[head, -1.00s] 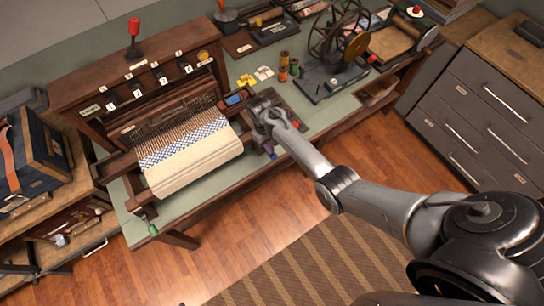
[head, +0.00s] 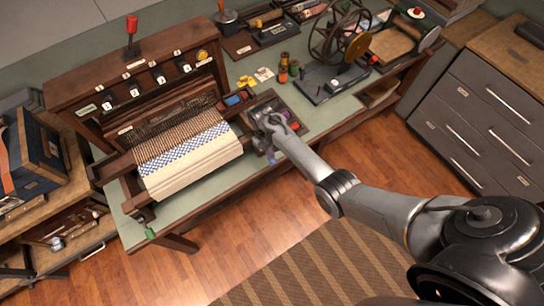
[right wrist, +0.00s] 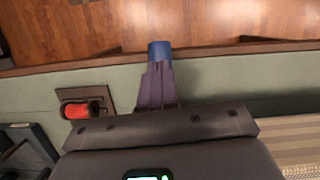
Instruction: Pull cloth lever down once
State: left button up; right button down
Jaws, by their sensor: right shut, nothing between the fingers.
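The loom (head: 92,72) stands on the table with a cream and blue patterned cloth (head: 196,170). A blue-tipped handle (head: 270,156) shows at the loom's front right; I cannot tell for certain that it is the cloth lever. My right gripper (head: 267,143) is beside the loom's right side, close to this handle. In the right wrist view the blue tip (right wrist: 158,49) shows just beyond my shut fingers (right wrist: 157,85). I cannot tell whether they touch it. Nothing is held between the fingers. My left gripper is not in view.
A red-handled lever (head: 132,27) stands on top of the loom, and a green handle (head: 151,233) is at its front left. A red spool (right wrist: 80,110) lies left of my fingers. A wheel device (head: 338,45) stands farther right. The floor in front is clear.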

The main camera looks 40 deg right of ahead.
jog(key=shift+w+d+r+b, duration=0.1)
jog(key=shift+w+r+b, duration=0.05)
jog(key=shift+w+b, duration=0.4)
jog(key=shift+w+r+b, duration=0.15)
jog(key=shift+w+b, duration=0.15)
jog(key=shift+w, duration=0.4)
jog(key=shift+w+r, duration=0.15)
jog(key=shift+w, duration=0.1)
jog(key=shift+s, duration=0.1)
jog(key=shift+r, duration=0.1)
jog(key=p+v, duration=0.7)
jog(key=v, duration=0.3)
jog(key=shift+r+p, duration=0.3)
jog(key=shift+r, duration=0.1)
